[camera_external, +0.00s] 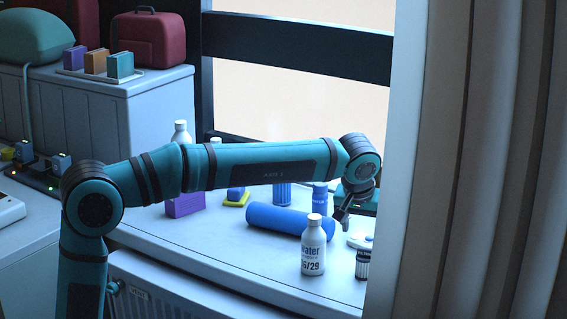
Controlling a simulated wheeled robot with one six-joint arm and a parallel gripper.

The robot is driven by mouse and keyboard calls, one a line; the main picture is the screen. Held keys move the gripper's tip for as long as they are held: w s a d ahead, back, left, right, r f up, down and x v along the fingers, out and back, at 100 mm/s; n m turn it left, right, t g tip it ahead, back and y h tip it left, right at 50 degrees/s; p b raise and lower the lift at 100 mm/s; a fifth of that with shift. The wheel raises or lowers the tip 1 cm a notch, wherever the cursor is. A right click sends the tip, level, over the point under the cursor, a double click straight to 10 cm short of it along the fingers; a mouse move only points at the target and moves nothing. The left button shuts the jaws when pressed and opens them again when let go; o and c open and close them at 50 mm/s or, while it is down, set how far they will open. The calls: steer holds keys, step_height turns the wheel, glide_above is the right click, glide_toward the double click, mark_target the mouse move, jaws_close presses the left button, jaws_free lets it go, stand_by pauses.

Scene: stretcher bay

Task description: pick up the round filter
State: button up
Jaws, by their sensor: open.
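My gripper (346,212) hangs at the end of the teal arm, open and pointing down over the right part of the white counter. A small dark ribbed cylinder with a pale top (362,265) stands below and right of it, partly cut off by the curtain. It looks like a round filter. A low white round piece with a green spot (359,240) lies just behind it, nearer the gripper. I cannot tell for sure which of these is the filter. My gripper is apart from both and looks empty.
A white water bottle (313,246) stands left of the ribbed cylinder. A blue roll (290,221) lies behind it, with blue cylinders (320,198) standing further back. A grey curtain (420,160) hides the counter's right end. The counter's front left is clear.

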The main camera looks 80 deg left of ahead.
mark_target(365, 256)
steer(key=x, duration=1.3)
steer(key=shift+w+d+f, duration=0.1)
steer(key=shift+d, duration=0.05)
steer(key=c, duration=1)
